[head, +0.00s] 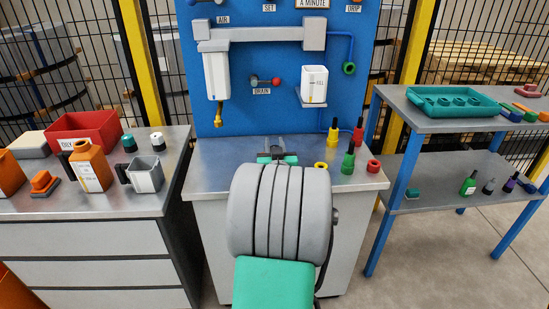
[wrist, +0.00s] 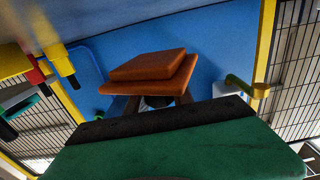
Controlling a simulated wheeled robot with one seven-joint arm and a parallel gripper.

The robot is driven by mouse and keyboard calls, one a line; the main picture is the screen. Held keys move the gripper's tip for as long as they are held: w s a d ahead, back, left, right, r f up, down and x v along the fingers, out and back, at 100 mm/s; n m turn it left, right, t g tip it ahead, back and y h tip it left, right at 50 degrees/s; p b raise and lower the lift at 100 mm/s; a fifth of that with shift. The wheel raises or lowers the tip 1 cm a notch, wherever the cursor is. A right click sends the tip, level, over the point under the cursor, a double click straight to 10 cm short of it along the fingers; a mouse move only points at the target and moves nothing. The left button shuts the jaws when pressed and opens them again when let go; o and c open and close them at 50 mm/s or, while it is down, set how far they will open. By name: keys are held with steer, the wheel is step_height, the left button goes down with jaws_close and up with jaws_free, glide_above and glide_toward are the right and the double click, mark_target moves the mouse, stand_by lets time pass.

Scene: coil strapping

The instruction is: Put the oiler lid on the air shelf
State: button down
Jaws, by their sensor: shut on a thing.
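My gripper (wrist: 158,100) is shut on an orange-brown, two-stepped square piece, which I take to be the oiler lid (wrist: 148,67). It shows in the wrist view, with the blue panel behind it. In the head view, my grey ribbed arm and green wrist cover the middle. My gripper (head: 277,152) is partly hidden there, above the steel counter, and the lid cannot be made out. The steel counter under the panel marked AIR, which I take to be the air shelf (head: 215,172), has its left part bare.
On the counter's right stand green (head: 348,158), red and yellow fittings. The blue panel (head: 240,100) carries a white filter and a white cup marked FILL (head: 314,84). A left bench holds a red bin (head: 82,130) and bottles. A right rack holds a teal tray (head: 425,97).

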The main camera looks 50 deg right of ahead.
steer(key=shift+w+d+f, duration=0.35)
steer(key=shift+d+f, duration=0.2)
steer(key=shift+f, duration=0.25)
steer(key=shift+f+b, duration=0.3)
steer(key=shift+f, duration=1.15)
steer(key=shift+f, duration=0.2)
steer(key=c, duration=1.1)
jaws_free()
steer(key=shift+r, duration=0.3)
steer(key=b+v, duration=0.1)
steer(key=v, duration=1.1)
steer(key=shift+f, duration=0.15)
